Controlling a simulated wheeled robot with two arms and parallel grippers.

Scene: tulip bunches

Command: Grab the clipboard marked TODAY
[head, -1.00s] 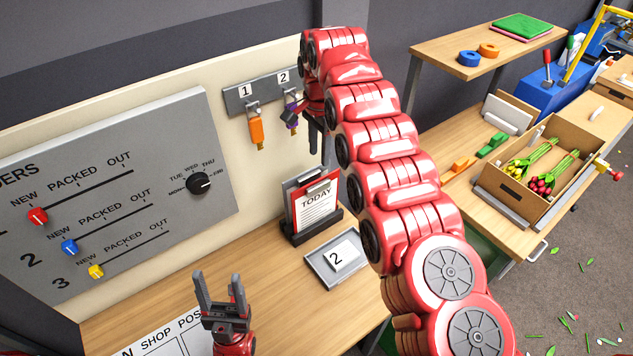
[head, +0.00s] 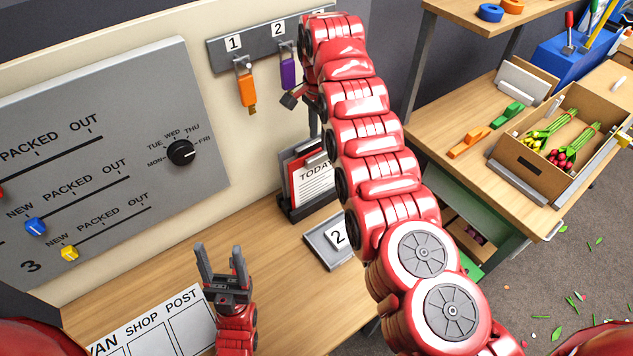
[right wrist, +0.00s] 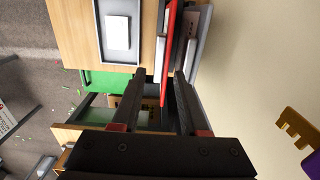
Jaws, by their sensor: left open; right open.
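The clipboard marked TODAY (head: 314,184) is red with a white sheet and stands upright in a dark holder (head: 288,212) against the wall board. A grey clipboard (head: 292,158) stands behind it. My right arm covers their right side. My right gripper (head: 303,112) is above the holder, partly hidden by its own arm. In the right wrist view my right gripper (right wrist: 160,75) is open and empty. The red clipboard (right wrist: 171,45) shows there edge-on, beyond the fingertips and roughly in line with the gap. My left gripper (head: 220,260) is open and empty, fingers up, over the desk.
A tray with card 2 (head: 330,238) lies beside the holder. Orange (head: 246,92) and purple (head: 288,72) tags hang on hooks above. A slider panel (head: 110,150) is at left. A tulip box (head: 530,165) stands on the right bench. Desk between left gripper and holder is clear.

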